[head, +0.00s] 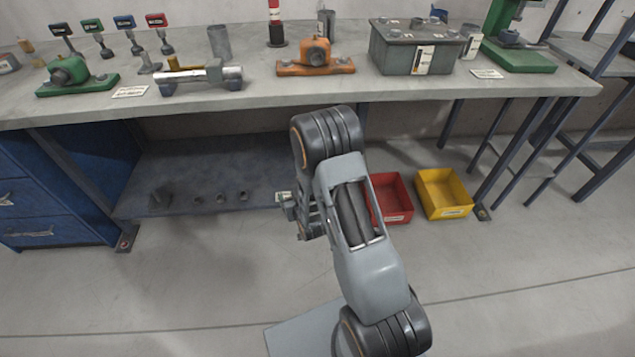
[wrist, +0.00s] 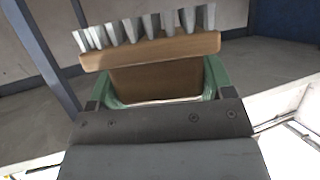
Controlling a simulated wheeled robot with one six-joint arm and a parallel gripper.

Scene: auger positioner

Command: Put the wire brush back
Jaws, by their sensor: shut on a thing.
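The wire brush (wrist: 150,50) shows in the wrist view, with a light wooden back and a row of grey bristle tufts pointing up in the picture. My gripper (wrist: 163,82) is shut on it, with a green finger at each side of the wood. In the head view my arm reaches over the floor in front of the workbench. The gripper end is mostly hidden behind my arm there, and I cannot make out the brush in that view.
The workbench (head: 270,88) carries a green bearing block (head: 70,74), a metal cylinder (head: 200,77), an orange block (head: 317,58), a grey box (head: 410,50) and a green press (head: 515,45). A red bin (head: 393,197) and a yellow bin (head: 444,193) stand on the floor. The lower shelf (head: 230,170) is mostly bare.

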